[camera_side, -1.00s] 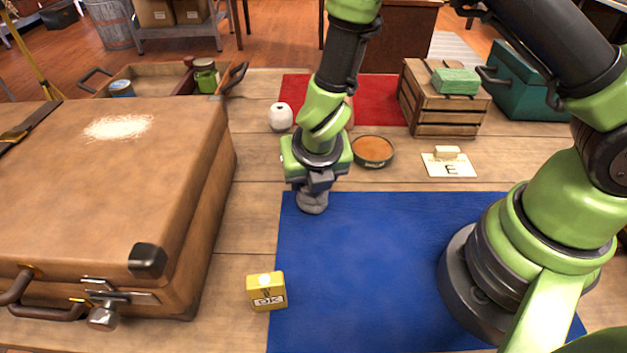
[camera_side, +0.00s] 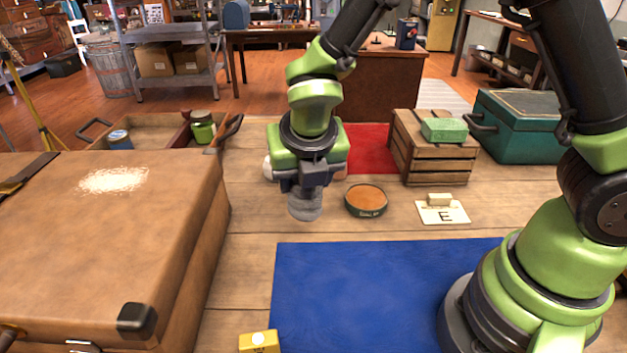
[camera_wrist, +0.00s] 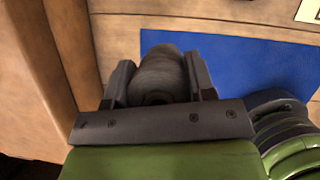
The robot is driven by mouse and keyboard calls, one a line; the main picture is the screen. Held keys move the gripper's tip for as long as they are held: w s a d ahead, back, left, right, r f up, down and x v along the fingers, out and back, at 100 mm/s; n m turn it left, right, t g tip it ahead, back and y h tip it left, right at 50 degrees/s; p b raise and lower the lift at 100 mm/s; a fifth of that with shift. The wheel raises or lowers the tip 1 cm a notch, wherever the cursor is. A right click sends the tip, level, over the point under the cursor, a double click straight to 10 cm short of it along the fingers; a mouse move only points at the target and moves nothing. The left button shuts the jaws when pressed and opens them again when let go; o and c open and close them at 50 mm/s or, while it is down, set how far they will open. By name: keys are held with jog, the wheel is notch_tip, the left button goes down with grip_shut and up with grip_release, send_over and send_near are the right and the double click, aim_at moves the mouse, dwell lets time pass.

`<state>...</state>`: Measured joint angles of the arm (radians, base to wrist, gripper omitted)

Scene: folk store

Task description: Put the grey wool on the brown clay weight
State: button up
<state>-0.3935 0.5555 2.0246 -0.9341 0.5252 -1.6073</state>
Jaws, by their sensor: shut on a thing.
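My gripper (camera_side: 306,188) points down and is shut on the grey wool (camera_side: 304,207), a ribbed grey roll. The wool shows below the fingers in the side view and between both fingers in the wrist view (camera_wrist: 158,74). It appears held above the planks, behind the blue mat and left of a round tin. A pinkish-brown thing (camera_side: 342,173), perhaps the brown clay weight, is mostly hidden behind my gripper in the side view. I cannot tell its shape.
A white rounded thing (camera_side: 267,166) is partly hidden left of my gripper. The orange-topped tin (camera_side: 366,200) stands close right. A large suitcase (camera_side: 110,240) fills the left; a wooden crate (camera_side: 432,162) stands right. The blue mat (camera_side: 370,290) is clear.

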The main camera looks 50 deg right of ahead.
jog(key=w+d+r+m+g+h, duration=0.15)
jog(key=w+d, duration=0.25)
jog(key=d, duration=0.4)
jog(key=w+d+r+m, duration=0.3)
jog(key=w+d, duration=0.2)
jog(key=d, duration=0.2)
jog(key=w+d+r+m+g, duration=0.1)
jog(key=w+d+r+m, duration=0.2)
jog(key=d, duration=0.5)
jog(key=f, duration=0.6)
jog(key=w+f, duration=0.1)
jog(key=f, duration=0.3)
jog(key=o, duration=0.9)
jog(key=shift+f, duration=0.1)
